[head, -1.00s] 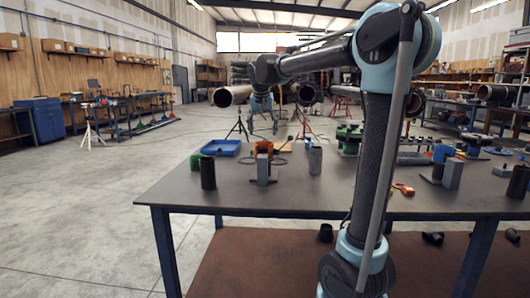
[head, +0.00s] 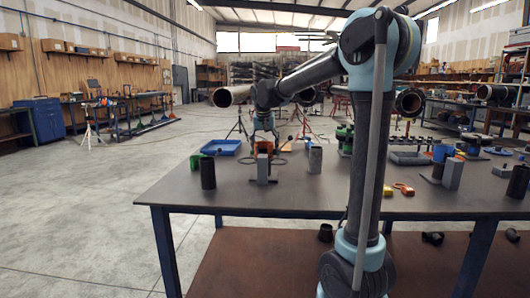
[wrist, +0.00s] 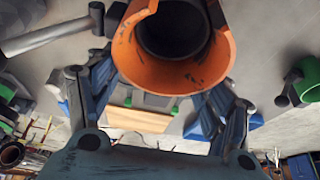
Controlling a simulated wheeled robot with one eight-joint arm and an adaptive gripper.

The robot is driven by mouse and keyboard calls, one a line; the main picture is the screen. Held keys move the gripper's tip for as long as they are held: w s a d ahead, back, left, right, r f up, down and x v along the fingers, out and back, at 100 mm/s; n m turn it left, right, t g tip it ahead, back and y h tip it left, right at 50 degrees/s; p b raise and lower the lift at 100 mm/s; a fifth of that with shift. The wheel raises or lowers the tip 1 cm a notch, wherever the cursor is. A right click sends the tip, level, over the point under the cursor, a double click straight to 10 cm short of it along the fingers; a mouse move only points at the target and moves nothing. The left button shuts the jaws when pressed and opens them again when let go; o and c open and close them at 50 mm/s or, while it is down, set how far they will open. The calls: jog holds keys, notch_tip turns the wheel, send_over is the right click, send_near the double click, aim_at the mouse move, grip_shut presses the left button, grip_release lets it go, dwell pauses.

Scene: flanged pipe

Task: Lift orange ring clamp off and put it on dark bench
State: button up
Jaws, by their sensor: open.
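The orange ring clamp (wrist: 170,72) fills the upper middle of the wrist view, a scuffed band around a dark hollow pipe (wrist: 174,28). Its upper part runs out of that picture. In the head view the clamp (head: 265,147) is a small orange patch above a grey upright block (head: 263,170). My gripper (head: 264,134) is just above it there, pointing down. In the wrist view my open gripper (wrist: 155,22) has a finger on either side of the clamp; the right finger is partly hidden behind it. Contact cannot be told. The dark bench (head: 340,196) lies below.
A black cylinder (head: 208,173) and green part (head: 195,162) stand left of the clamp. A grey cylinder (head: 315,159) stands to its right. A blue tray (head: 221,147) lies behind. The bench's front middle is clear; yellow and red items (head: 403,189) lie farther right.

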aim_at(265, 141)
jog(key=shift+c, duration=0.5)
jog(key=c, duration=1.4)
notch_tip(265, 141, up, 10)
jog(key=shift+r, duration=0.1)
jog(key=shift+r, duration=2.45)
